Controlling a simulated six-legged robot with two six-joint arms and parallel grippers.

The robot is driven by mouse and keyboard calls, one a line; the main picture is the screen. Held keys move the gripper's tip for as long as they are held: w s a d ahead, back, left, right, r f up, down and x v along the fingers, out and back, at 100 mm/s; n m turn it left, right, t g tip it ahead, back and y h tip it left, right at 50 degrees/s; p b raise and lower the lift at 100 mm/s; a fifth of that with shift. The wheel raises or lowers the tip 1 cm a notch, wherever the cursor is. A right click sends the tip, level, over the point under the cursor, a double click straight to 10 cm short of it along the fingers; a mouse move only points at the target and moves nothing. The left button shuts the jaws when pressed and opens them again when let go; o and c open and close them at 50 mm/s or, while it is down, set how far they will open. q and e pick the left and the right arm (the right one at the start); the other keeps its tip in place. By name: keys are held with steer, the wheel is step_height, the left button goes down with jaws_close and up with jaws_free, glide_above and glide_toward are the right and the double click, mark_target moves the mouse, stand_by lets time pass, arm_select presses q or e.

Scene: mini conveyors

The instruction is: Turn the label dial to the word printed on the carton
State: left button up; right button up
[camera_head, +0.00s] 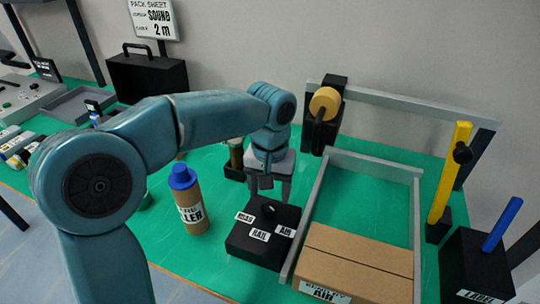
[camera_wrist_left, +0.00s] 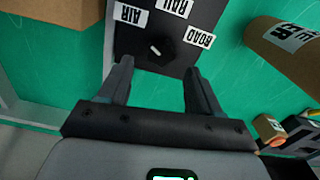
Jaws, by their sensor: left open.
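The label dial is a small dark knob on a black box (camera_head: 247,238), with ROAD, RAIL and AIR tags around it. In the left wrist view the knob (camera_wrist_left: 157,50) carries a short white mark; which tag it points to is hard to tell. The AIR tag (camera_wrist_left: 131,14) is at left there, ROAD at right. The brown carton (camera_head: 362,255) stands right of the box; its front label's lower word reads AIR. My left gripper (camera_head: 268,190) is open and empty, just behind the knob, its fingers pointing down. My right gripper is not in view.
A brown bottle with blue cap (camera_head: 190,205) stands left of the box. Grey rails (camera_head: 305,225) border the carton. A yellow post (camera_head: 450,175) and a black box with a blue lever (camera_head: 475,265) stand at right. A pack sheet (camera_head: 153,17) hangs behind.

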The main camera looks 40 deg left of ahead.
mark_target(269, 205)
arm_select(q)
step_height(269, 205, up, 13)
steer(key=p, duration=0.2)
steer(key=shift+p, duration=0.35)
steer(key=shift+s+f, duration=0.1)
steer(key=shift+f, duration=0.05)
